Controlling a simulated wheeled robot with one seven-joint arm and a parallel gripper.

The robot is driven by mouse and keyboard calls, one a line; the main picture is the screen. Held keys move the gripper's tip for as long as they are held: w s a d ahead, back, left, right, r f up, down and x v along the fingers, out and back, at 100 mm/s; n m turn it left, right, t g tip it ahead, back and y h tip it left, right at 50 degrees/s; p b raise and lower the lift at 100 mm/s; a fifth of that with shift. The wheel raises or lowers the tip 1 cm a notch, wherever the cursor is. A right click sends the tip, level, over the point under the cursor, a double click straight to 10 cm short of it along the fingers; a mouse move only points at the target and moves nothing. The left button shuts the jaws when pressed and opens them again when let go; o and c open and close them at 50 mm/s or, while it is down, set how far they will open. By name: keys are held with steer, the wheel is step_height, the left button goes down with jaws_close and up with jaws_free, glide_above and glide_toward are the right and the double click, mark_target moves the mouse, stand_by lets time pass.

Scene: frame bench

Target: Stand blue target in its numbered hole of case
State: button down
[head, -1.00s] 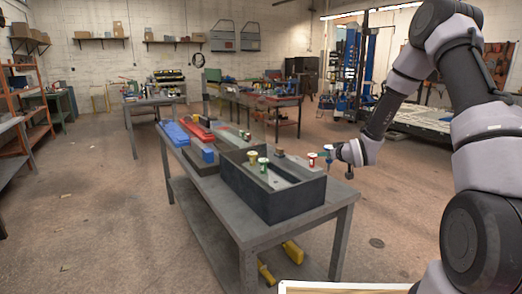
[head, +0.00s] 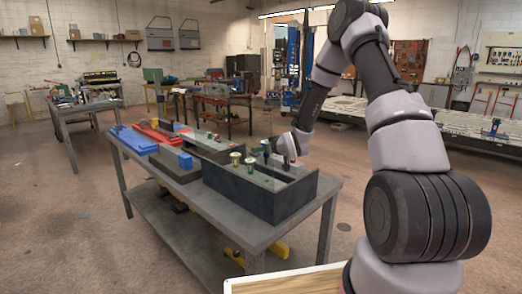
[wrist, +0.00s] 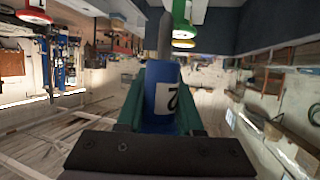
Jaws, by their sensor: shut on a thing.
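The blue target (wrist: 162,82), a cylinder with a white label that seems to read 2, is between the fingers of my gripper (wrist: 161,105) in the wrist view. My gripper is shut on it. In the head view my gripper (head: 274,152) is above the far right part of the case (head: 262,196), a dark open box on the bench; the blue target is hard to make out there. A green target (wrist: 182,20) shows close past the blue one in the wrist view. The numbered holes cannot be read.
Gold-topped targets (head: 236,158) stand at the case's left end. Bare bench top lies in front of the case.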

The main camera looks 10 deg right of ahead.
steer(key=shift+f, duration=0.1)
steer(key=shift+d+f, duration=0.1)
steer(key=shift+f, duration=2.65)
steer(key=shift+f, duration=1.85)
steer(key=shift+s+f, duration=0.1)
steer(key=shift+f, duration=0.05)
